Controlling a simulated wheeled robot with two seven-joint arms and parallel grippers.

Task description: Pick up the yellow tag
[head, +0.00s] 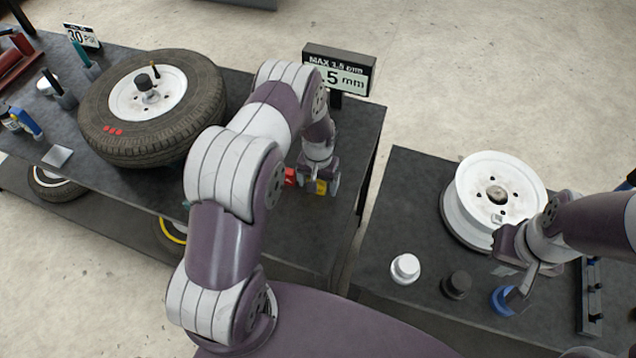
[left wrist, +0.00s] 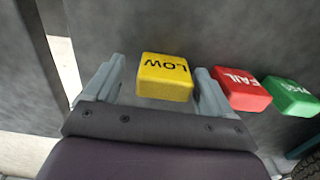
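The yellow tag (left wrist: 165,78) is a small block marked "LOW", lying on the dark table. In the left wrist view it sits between the two spread fingers of my left gripper (left wrist: 155,85), with a gap showing on the left side. In the head view the yellow tag (head: 321,187) shows at the tips of my left gripper (head: 318,180), partly hidden by it. My right gripper (head: 515,272) is over the right table, near a blue cup-like piece; its fingers appear apart with nothing between them.
A red "FAIL" tag (left wrist: 240,88) lies close beside my left gripper's right finger, with a green tag (left wrist: 291,96) beyond it. A tire (head: 150,115) lies on the left table. A display sign (head: 340,70) stands behind my left arm. A white rim (head: 495,190) lies near my right gripper.

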